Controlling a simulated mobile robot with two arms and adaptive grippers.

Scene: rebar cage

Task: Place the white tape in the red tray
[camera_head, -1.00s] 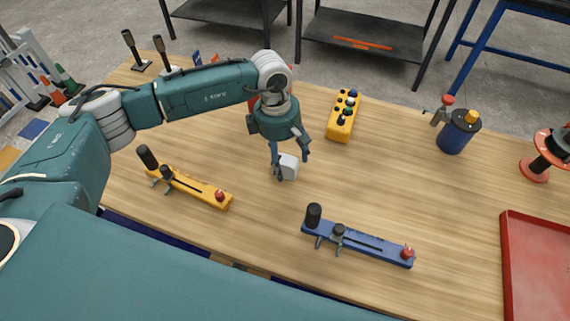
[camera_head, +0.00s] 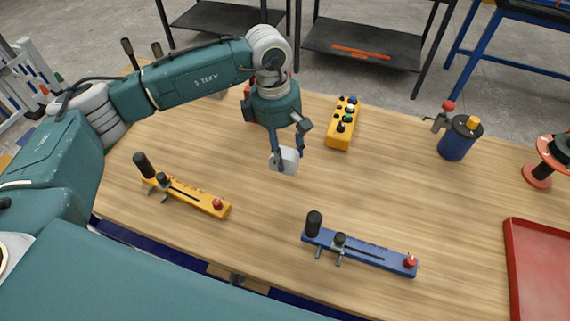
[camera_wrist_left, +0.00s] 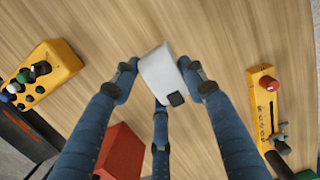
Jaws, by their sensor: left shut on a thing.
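The white tape (camera_head: 286,161) is a small white block-like piece held between the fingers of my left gripper (camera_head: 287,152), above the wooden table in the middle of the head view. In the left wrist view the white tape (camera_wrist_left: 162,74) sits between the fingertips of the left gripper (camera_wrist_left: 160,84), with a dark square on its lower corner. The red tray (camera_head: 545,270) lies at the right edge of the head view, partly cut off, well to the right of the gripper. My right gripper is not in view.
A blue fixture (camera_head: 360,251) and a yellow fixture (camera_head: 185,193) lie on the table (camera_head: 270,225). A yellow button box (camera_head: 342,128), a blue canister (camera_head: 456,141) and an orange-red spool (camera_head: 545,165) stand farther back. Bare table separates the blue fixture from the tray.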

